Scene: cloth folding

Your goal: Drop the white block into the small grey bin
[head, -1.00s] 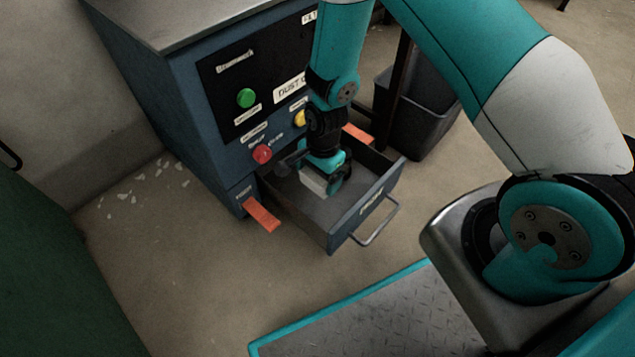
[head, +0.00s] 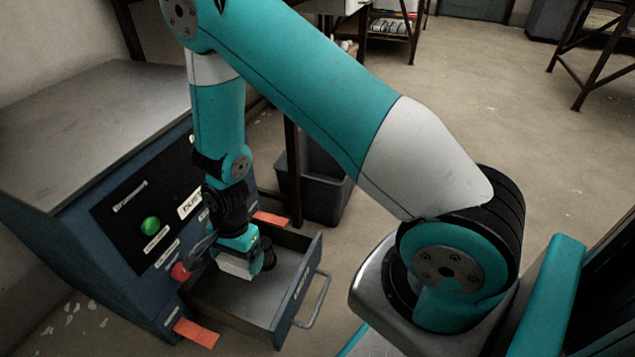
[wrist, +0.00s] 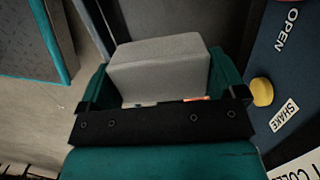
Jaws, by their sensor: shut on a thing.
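The white block (wrist: 160,68) is held between the two fingers of my gripper (wrist: 165,92) in the wrist view. In the head view the block (head: 236,268) is a pale box under my gripper (head: 240,262), above the open drawer (head: 291,300) of the blue machine. My gripper is shut on the block. The small grey bin (head: 325,185) stands on the floor behind the drawer, beside a dark post. Its inside is mostly hidden by its wall and my arm.
The blue machine (head: 75,245) stands at left with a green button (head: 150,226) and a red button (head: 180,271). The drawer has a metal handle (head: 318,302). A dark post (head: 292,170) rises between machine and bin. Open floor (head: 470,110) lies at right.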

